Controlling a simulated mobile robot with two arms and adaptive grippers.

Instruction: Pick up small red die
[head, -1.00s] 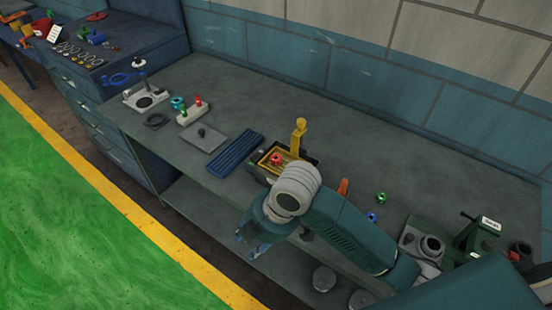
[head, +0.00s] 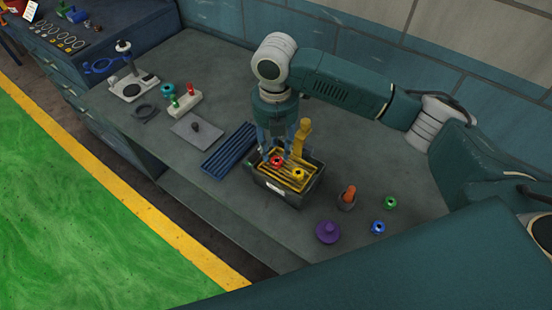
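The small red die (head: 278,162) is a red ring-shaped piece with a dark centre. It lies on the yellow slatted insert of a dark open box (head: 291,196) near the middle of the bench. My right gripper (head: 277,156) points down over the box, its fingers apart and just above or around the red die. I cannot tell whether the fingers touch it. My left gripper is not in view.
A yellow ring (head: 298,174) lies beside the red die, and a yellow post (head: 301,138) rises at the box's back. A blue ribbed tray (head: 229,150) is to the left. A purple piece (head: 328,232), a green ring (head: 390,202) and a blue ring (head: 378,228) lie right.

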